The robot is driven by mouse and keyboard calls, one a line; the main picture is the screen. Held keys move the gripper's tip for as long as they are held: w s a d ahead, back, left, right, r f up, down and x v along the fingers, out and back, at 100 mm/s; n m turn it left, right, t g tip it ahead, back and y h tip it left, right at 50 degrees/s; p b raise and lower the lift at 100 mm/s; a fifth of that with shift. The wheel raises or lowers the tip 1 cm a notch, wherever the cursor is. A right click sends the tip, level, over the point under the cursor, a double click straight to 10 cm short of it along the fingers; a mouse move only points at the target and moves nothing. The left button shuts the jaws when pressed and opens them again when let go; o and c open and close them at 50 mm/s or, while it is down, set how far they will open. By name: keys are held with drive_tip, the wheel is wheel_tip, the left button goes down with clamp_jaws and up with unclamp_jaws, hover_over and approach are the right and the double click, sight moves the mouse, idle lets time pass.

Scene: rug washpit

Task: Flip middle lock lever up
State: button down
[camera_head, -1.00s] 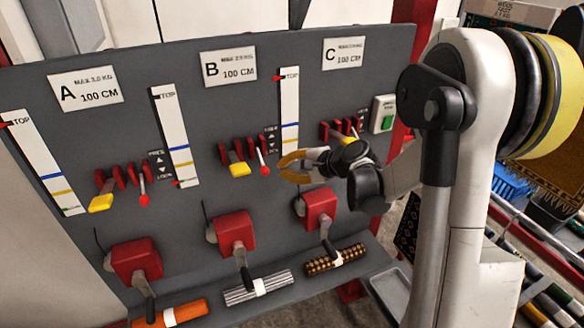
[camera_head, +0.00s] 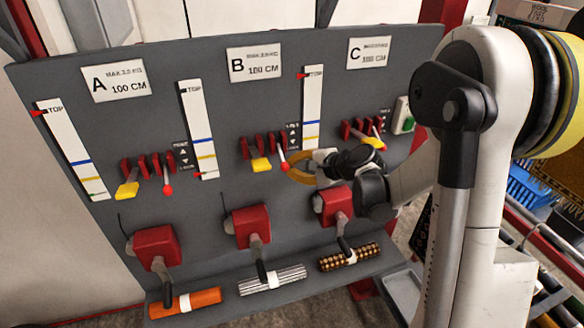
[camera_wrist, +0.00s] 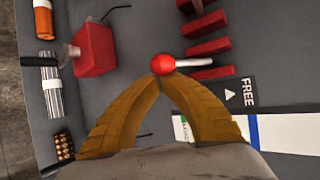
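The middle lock lever (camera_head: 283,160), with a pale shaft and red ball knob, is on the grey panel under label B, beside a FREE/LOCK arrow plate. Its knob hangs down, at the low end. In the wrist view the red knob (camera_wrist: 163,65) sits just beyond my fingertips, with the shaft running right towards the red blocks. My gripper (camera_head: 289,166) has tan curved fingers whose tips meet in the wrist view (camera_wrist: 160,77), at the knob's lower edge. Whether they touch the knob I cannot tell. Nothing is held between them.
A yellow-tipped lever (camera_head: 261,164) stands close left of the middle lever. A white scale strip (camera_head: 312,105) is to its right. A red crank box (camera_head: 251,227) is below. Stations A and C have similar levers. A green button (camera_head: 408,122) is at the panel's right.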

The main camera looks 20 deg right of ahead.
sight(286, 164)
drive_tip(key=shift+s+r+g+p, duration=0.2)
drive_tip(key=shift+r+g+p, duration=0.2)
drive_tip(key=shift+g, duration=0.2)
drive_tip(key=r+m+g, duration=0.1)
drive_tip(key=r+g, duration=0.1)
drive_tip(key=s+r+m+g+p, duration=0.1)
drive_tip(key=g, duration=0.2)
drive_tip(key=r+g+p, duration=0.1)
drive_tip(key=r+g, duration=0.1)
drive_tip(key=g, duration=0.1)
drive_tip(key=shift+s+r+m+h, duration=0.2)
drive_tip(key=shift+r+m+h, duration=0.15)
drive_tip(key=shift+m+h, duration=0.05)
drive_tip(key=shift+r, duration=0.35)
idle(0.3)
